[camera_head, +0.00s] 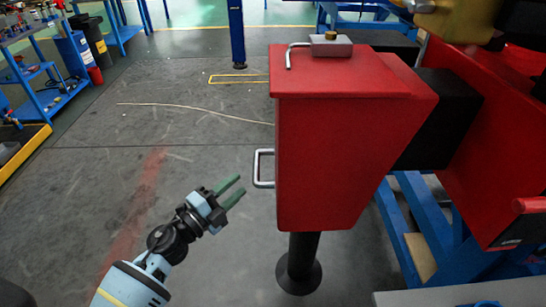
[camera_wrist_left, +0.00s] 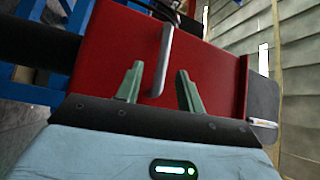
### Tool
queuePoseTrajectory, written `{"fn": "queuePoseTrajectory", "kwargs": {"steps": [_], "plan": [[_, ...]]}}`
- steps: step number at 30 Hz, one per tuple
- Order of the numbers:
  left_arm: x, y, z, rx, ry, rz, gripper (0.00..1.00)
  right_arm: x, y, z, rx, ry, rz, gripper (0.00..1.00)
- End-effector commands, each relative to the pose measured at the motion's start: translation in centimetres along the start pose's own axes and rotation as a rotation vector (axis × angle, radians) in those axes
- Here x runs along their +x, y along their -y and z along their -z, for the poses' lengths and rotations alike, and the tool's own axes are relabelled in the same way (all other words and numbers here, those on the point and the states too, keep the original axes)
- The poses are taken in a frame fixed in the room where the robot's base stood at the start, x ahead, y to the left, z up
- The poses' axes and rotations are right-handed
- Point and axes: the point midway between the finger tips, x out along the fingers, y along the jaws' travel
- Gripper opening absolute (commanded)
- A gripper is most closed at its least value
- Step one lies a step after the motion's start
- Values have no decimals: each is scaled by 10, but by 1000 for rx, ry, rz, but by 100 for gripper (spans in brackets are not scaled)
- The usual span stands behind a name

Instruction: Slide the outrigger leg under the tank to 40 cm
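The outrigger leg is a red tapered housing (camera_head: 335,150) with a black foot (camera_head: 299,270) below it on the floor. A black beam (camera_head: 440,115) joins it to a red body (camera_head: 500,140) at right. A metal handle (camera_head: 258,168) sticks out of the housing's left side. My left gripper (camera_head: 233,191) is open, left of and a little below the handle, apart from it. In the left wrist view the handle (camera_wrist_left: 164,62) appears between the open green fingers (camera_wrist_left: 160,85), against the red housing (camera_wrist_left: 120,45). I cannot tell which part is the tank. My right gripper is not in view.
A blue frame (camera_head: 425,220) stands behind the leg at right. A grey block with a bent metal lever (camera_head: 330,46) sits on top of the housing. A blue shelf cart (camera_head: 45,85) and a bin stand at far left. The floor (camera_head: 90,200) left of the leg is clear.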

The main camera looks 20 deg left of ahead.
Motion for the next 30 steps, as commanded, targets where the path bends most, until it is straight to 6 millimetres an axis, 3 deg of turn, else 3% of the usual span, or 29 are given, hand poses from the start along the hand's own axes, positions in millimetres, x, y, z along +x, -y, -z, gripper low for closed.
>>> {"fn": "queuePoseTrajectory", "kwargs": {"steps": [11,22,30], "plan": [[12,4,-2,30,-13,3,38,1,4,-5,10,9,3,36],[64,4,-1,29,-13,4,38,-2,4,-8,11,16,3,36],[82,4,0,29,-13,2,38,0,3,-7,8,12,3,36]]}}
